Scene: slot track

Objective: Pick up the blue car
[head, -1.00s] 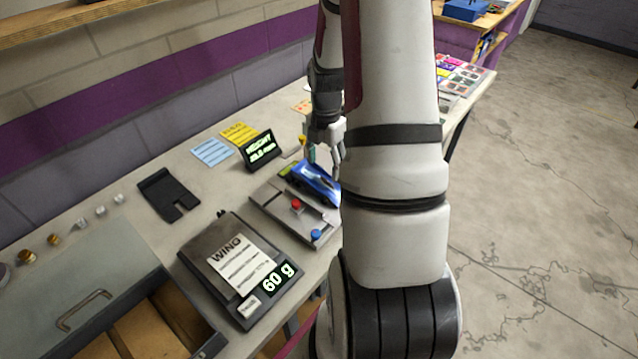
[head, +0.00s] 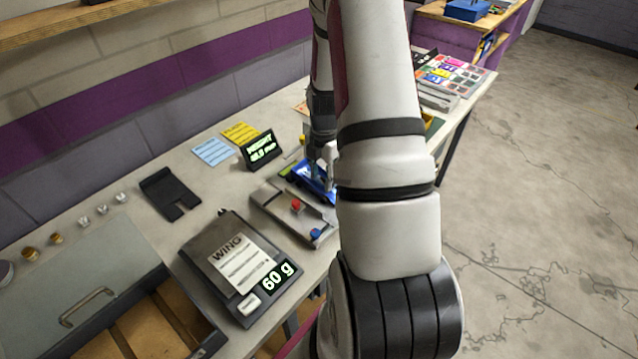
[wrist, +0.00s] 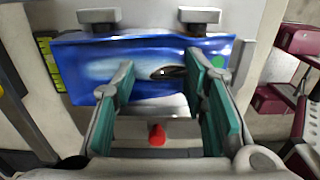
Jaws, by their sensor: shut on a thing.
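The blue car (head: 316,190) is at the far end of the grey fixture with a red and a blue button. It is partly hidden by my arm and gripper. In the wrist view the car (wrist: 80,72) is a wide glossy blue body with a pale streak and a green spot at its right end. My gripper (wrist: 160,82) reaches over it with teal-padded fingers on either side of its middle, shut on it. In the head view my gripper (head: 322,168) is down at the car. I cannot tell whether the car is clear of the surface under it.
The fixture's red button (head: 295,205) is near the car. A scale (head: 222,262) reading 60 g stands in front. A small display (head: 262,150) stands behind. A black notched plate (head: 172,193) and an open drawer (head: 130,315) are to the left.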

